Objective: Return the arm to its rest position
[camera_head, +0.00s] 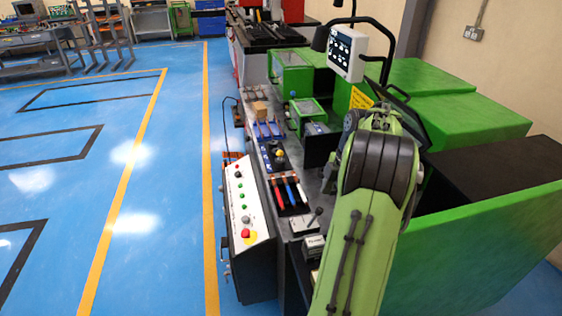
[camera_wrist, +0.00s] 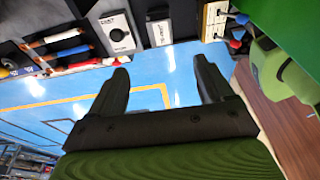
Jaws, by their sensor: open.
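My gripper (camera_wrist: 160,92) shows in the wrist view with its two dark fingers spread apart. It is open and nothing is between the fingers; blue floor shows behind them. In the head view my green arm rises from the bottom right and bends in front of the bender machine, and my gripper is hidden there. The green busbar bender machine (camera_head: 460,90) stands on the right, with a control panel (camera_head: 245,205) of buttons on its front side.
A raised screen (camera_head: 347,52) is above the machine. The blue floor (camera_head: 130,160) on the left is clear. A workbench (camera_head: 35,40) stands far left.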

